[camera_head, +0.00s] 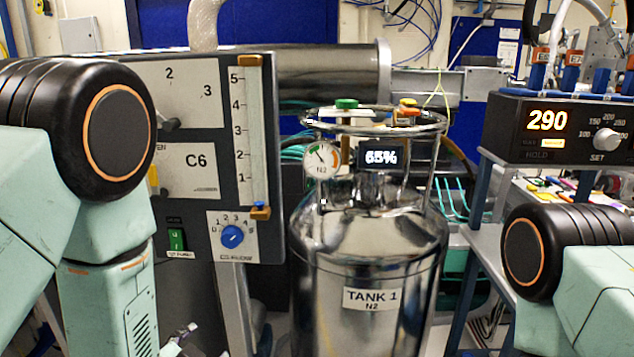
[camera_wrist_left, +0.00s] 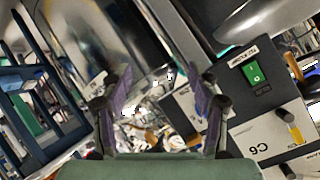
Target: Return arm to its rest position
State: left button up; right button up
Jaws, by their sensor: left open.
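My left arm (camera_head: 108,305), mint green with a black round joint, fills the left side of the head view. It stands in front of the left part of a grey control panel. My left gripper (camera_wrist_left: 163,88) shows in the left wrist view with its two purple-padded fingers spread apart. Nothing is held between them. My right arm (camera_head: 585,285) shows at the lower right of the head view, bent at its black joint. My right gripper is outside both views.
The panel (camera_head: 190,210) carries a blue knob (camera_head: 232,236), a green switch (camera_head: 176,239) and a vertical scale (camera_head: 249,140). A shiny tank (camera_head: 370,265) labelled TANK 1 stands between my arms. A controller (camera_head: 560,130) reading 290 sits at right.

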pick_arm(q)
jog(key=s+f+n+g, duration=0.2)
jog(key=s+f+g, duration=0.2)
jog(key=s, duration=0.6)
jog(key=s+a+f+n+g, duration=0.1)
jog(key=s+f+n+g, duration=0.2)
jog(key=s+f, duration=0.5)
jog(key=s+a+f+n+g, duration=0.1)
jog(key=s+f+n+g, duration=0.2)
jog(key=s, duration=1)
notch_tip(320, 180, down, 4)
jog(key=shift+r+g, duration=0.15)
jog(key=shift+g, duration=0.95)
jog(key=shift+s+a, duration=0.1)
